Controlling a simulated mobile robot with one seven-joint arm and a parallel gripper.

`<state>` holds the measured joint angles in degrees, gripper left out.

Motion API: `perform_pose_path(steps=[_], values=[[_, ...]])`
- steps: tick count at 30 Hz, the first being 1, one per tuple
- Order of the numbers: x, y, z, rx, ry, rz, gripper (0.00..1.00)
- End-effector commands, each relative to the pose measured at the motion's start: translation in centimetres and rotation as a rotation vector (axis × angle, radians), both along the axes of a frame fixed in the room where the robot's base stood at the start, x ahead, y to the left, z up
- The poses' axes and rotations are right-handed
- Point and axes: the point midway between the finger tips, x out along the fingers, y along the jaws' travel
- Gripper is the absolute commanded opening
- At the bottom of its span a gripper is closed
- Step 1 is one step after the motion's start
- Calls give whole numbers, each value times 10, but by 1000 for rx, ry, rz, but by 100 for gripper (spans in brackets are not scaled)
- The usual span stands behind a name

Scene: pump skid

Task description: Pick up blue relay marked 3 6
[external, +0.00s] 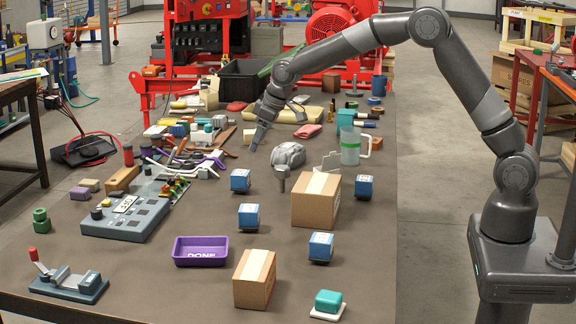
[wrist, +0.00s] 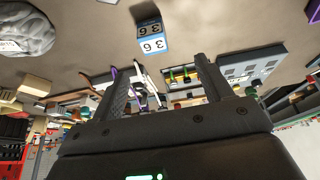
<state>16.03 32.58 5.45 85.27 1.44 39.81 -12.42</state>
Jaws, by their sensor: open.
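The blue relay marked 3 6 (wrist: 151,38) is a blue cube with white label faces, upright on the table, at the top centre of the wrist view. By its place between the grey rounded part and the panel box, it appears to be the leftmost back blue relay (external: 240,180) in the external view; its marking is too small to read there. My gripper (external: 257,142) is above the table, behind that relay. In the wrist view my gripper (wrist: 160,68) has its fingers wide apart, nothing between them, and the relay beyond the fingertips.
Other blue relays stand nearby (external: 248,216), (external: 321,247), (external: 364,186). A grey rounded part (external: 288,155) and a cardboard box (external: 316,200) stand right of the relay. The panel box (external: 128,212) is left. A purple tray (external: 201,251) lies in front. Clutter fills the back.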

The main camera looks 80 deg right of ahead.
Motion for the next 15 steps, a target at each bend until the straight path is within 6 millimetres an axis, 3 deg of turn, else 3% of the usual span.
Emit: perform_pose_path(steps=[3,15], values=[[18,-14,-27,6,5,-5,72],[41,-22,-77,11,7,-8,72]])
